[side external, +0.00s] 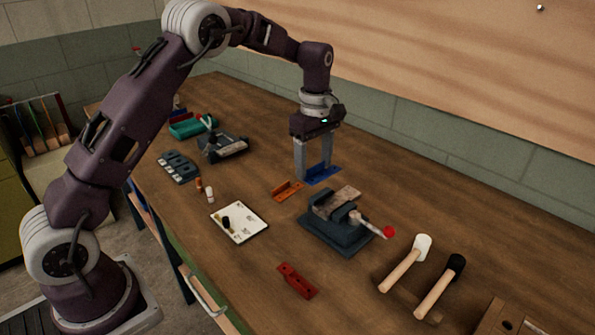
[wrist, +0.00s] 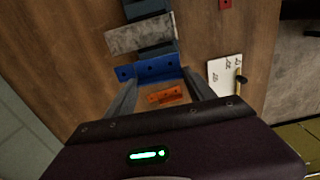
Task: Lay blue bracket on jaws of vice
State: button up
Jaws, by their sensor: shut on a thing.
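The blue bracket (side external: 325,176) is an angled piece with holes in its flange. My gripper (side external: 314,166) points down and is shut on it. In the wrist view the bracket (wrist: 150,69) spans the space between the fingertips (wrist: 158,82). It is at or just above the table; I cannot tell whether it touches. The dark blue-grey vice (side external: 336,238) stands in front of the bracket in the side view, with a mottled grey plate (side external: 340,198) at its jaws. The wrist view shows the vice (wrist: 147,9) and plate (wrist: 140,34) beyond the bracket.
An orange bracket (side external: 287,191) lies close beside my gripper. The vice handle has a red knob (side external: 389,232). A white board (side external: 239,222), a red part (side external: 296,281) and two mallets (side external: 405,264) (side external: 440,287) lie around the vice. Table behind the gripper is clear.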

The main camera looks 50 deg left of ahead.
notch_tip(320, 180, up, 2)
send_over(327, 200)
jog(key=shift+f, duration=2.8)
jog(key=shift+f, duration=0.65)
jog(key=o, duration=1.4)
jog(key=shift+o, duration=0.2)
jog(key=shift+r, duration=0.1)
